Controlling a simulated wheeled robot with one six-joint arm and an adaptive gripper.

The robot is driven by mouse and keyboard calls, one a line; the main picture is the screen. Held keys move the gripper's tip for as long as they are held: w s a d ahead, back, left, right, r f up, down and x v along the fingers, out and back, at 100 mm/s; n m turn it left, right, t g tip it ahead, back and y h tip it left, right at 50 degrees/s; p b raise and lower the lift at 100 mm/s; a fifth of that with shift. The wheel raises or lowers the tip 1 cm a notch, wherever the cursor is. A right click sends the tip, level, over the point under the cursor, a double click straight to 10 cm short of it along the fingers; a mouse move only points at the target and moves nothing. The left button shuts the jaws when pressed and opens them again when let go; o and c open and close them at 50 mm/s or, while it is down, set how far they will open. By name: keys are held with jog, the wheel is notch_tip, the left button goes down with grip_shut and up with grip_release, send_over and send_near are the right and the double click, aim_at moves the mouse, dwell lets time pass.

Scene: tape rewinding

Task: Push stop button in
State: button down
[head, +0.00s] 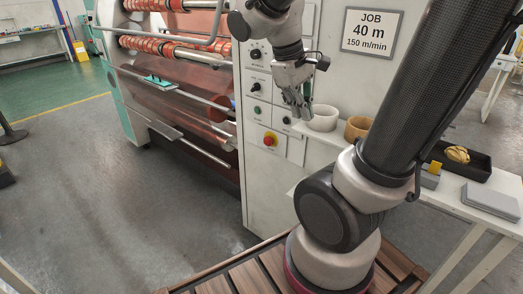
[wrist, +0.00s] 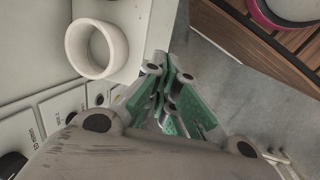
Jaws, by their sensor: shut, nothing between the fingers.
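The stop button (head: 270,139) is a round red knob on a yellow plate, low on the white machine's control panel in the head view. I cannot tell from here how far in it sits. My gripper (head: 304,116) points downward, up and to the right of the button and apart from it in the picture. In the wrist view my gripper (wrist: 171,68) has its green-padded fingers shut with nothing between them. The red button does not show in the wrist view.
A white ring (head: 322,118) and a tan roll (head: 358,127) stand on a shelf right of my gripper. The white ring is also close in the wrist view (wrist: 72,46). A wooden pallet lies below.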

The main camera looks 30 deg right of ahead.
aim_at(267, 145)
jog(key=w+a+f+n+g+h, duration=0.1)
jog(key=w+a+f+n+h, duration=0.1)
jog(key=w+f+n+h, duration=1.05)
jog(key=w+a+f+n+t, duration=0.3)
jog(key=w+f+t, duration=0.1)
jog(key=f, duration=0.4)
jog(key=w+a+f+n+t+h, duration=0.1)
jog(key=w+a+f+n+t, duration=0.2)
jog(key=f, duration=0.5)
jog(key=shift+w+a+f+n+t, duration=0.15)
jog(key=shift+w+a+n+t, duration=0.35)
jog(key=shift+w, duration=0.65)
jog(key=x, duration=1.4)
jog(key=shift+s, duration=0.1)
